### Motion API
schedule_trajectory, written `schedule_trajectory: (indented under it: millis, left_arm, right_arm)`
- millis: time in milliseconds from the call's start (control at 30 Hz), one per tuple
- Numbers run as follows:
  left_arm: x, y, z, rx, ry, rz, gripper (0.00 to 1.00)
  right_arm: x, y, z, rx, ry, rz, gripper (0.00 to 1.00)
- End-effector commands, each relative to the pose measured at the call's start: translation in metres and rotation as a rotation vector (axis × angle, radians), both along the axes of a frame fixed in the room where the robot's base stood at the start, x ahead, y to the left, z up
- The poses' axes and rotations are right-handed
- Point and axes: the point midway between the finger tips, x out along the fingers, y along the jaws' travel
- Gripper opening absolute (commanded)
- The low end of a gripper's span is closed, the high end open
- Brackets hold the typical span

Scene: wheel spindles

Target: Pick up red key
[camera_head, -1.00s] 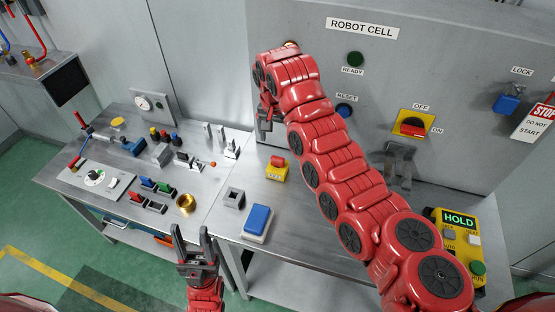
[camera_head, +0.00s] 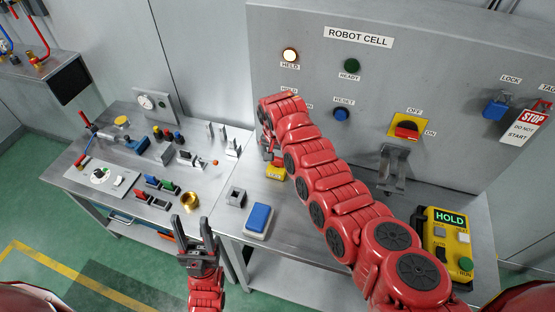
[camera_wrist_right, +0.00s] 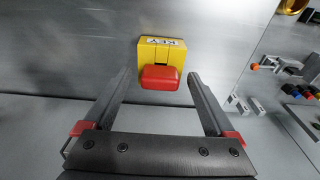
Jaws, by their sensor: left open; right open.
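The red key (camera_wrist_right: 161,78) is a red block sitting on a yellow base (camera_wrist_right: 162,48) with a label that reads KEY in the right wrist view. In the head view the yellow base (camera_head: 275,174) is partly hidden by my right gripper (camera_head: 271,155), which is above it. In the right wrist view my right gripper (camera_wrist_right: 158,92) is open and empty, with the red key between the line of its two fingers and no visible contact. My left gripper (camera_head: 192,230) is open and empty in front of the left bench edge.
The panel (camera_head: 440,75) rises behind. A yellow HOLD box (camera_head: 446,243) stands at the right.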

Motion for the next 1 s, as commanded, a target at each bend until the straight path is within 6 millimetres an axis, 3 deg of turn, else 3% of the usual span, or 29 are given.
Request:
schedule_trajectory:
  millis: [167,667,1000]
  left_arm:
    - [0.0000,0.0000,-0.0004,0.000,0.000,0.000,0.50]
    - [0.0000,0.0000,-0.0004,0.000,0.000,0.000,0.50]
    - [-0.0001,-0.0001,-0.0028,0.000,0.000,0.000,0.50]
  right_arm:
    - [0.0000,0.0001,-0.0004,0.000,0.000,0.000,0.90]
    - [-0.0002,0.0000,-0.0003,-0.001,0.001,0.000,0.02]
    - [0.0005,0.0002,0.0022,0.001,-0.001,0.000,0.00]
